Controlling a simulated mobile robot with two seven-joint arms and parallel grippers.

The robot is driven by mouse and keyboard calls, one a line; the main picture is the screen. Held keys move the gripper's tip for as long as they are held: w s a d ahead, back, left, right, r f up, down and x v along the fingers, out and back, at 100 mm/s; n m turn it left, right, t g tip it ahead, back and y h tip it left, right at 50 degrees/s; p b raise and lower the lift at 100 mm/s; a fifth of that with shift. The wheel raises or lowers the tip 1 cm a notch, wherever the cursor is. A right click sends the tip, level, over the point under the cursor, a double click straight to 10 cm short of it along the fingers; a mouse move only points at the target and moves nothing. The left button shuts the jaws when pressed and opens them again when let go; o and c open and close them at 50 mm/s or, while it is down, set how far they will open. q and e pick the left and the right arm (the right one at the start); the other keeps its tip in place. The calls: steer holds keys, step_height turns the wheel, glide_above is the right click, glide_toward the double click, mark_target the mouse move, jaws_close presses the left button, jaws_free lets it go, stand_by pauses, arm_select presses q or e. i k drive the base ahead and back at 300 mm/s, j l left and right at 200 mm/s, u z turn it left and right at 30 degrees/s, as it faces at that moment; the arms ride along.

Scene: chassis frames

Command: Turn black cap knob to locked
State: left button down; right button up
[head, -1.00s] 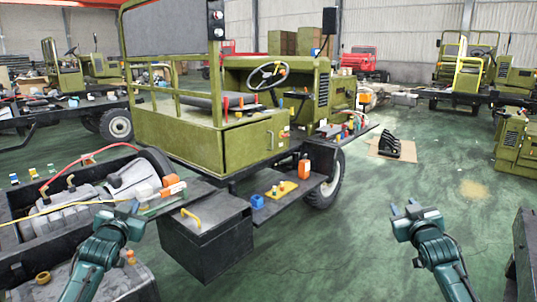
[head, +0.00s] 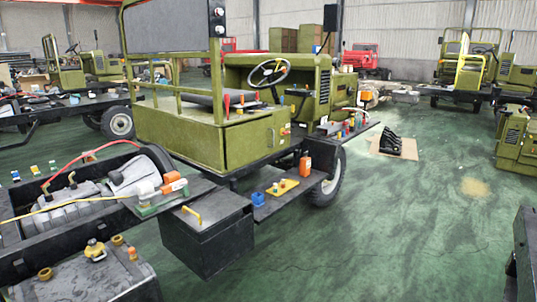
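I cannot pick out a black cap knob with certainty; small parts are too tiny to tell apart. Several knobs show: a blue knob (head: 258,199) and a yellow plate with a red knob (head: 283,186) on the vehicle's low side step (head: 275,205). A yellow valve-like fitting (head: 95,250) and orange-yellow caps (head: 45,273) sit on the dark tank (head: 80,282) at the lower left. Neither of my grippers shows in the head view.
The olive vehicle chassis (head: 195,138) stands in the middle. A black box with a yellow handle (head: 205,237) juts from its near side. An engine bay (head: 105,190) with red and yellow hoses is at left.

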mark_target(92, 243)
steer(key=u, duration=1.25)
